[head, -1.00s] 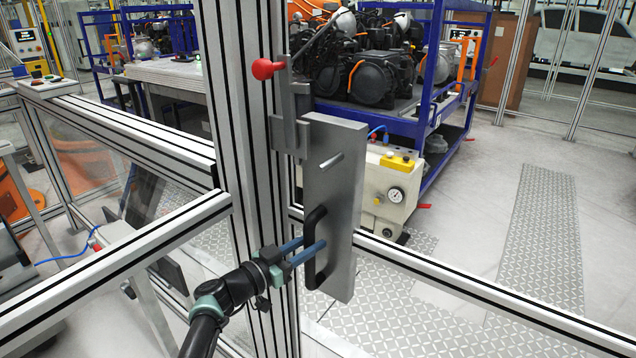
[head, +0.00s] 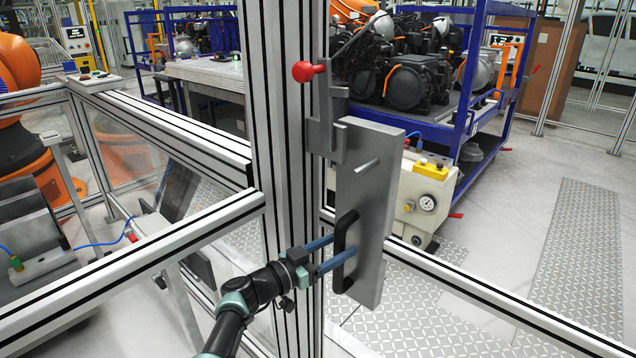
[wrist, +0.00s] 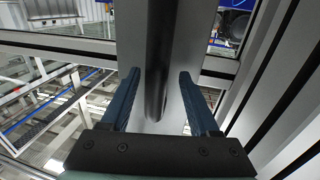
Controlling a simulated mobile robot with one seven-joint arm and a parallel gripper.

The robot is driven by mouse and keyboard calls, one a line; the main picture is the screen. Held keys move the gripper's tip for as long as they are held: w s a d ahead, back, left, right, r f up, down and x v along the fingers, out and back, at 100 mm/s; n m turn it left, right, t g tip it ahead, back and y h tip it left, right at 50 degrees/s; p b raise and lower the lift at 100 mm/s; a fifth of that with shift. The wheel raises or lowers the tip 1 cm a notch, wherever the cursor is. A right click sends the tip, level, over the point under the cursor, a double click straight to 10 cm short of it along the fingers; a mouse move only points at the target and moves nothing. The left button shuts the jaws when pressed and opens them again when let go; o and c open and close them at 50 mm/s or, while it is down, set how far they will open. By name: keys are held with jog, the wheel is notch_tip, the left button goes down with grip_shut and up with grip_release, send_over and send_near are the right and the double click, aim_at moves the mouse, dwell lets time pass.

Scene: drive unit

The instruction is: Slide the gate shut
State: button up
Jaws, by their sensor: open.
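The gate's upright grey metal plate (head: 371,205) stands beside the aluminium post in the head view, with a black bow handle (head: 344,252) on it. My gripper (head: 330,249) is at the handle, with its two blue fingers apart. In the wrist view, the dark handle bar (wrist: 160,70) runs between the open fingers of my gripper (wrist: 159,76), with a gap on each side. The fingers do not close on it. A latch with a red knob (head: 303,71) is above the plate, on the post.
The aluminium post (head: 280,130) rises close beside my arm. Fence rails (head: 130,258) run off left and right at about handle height. Behind the fence are a blue rack (head: 470,75) with motor units, a white unit with a gauge (head: 427,203) and open floor at right.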

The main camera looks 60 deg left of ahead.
jog(key=s+d+p, duration=0.1)
jog(key=s+p, duration=0.4)
jog(key=s, duration=0.7)
jog(key=shift+s+d+p, duration=0.2)
jog(key=shift+s+p, duration=0.1)
jog(key=shift+r, duration=0.1)
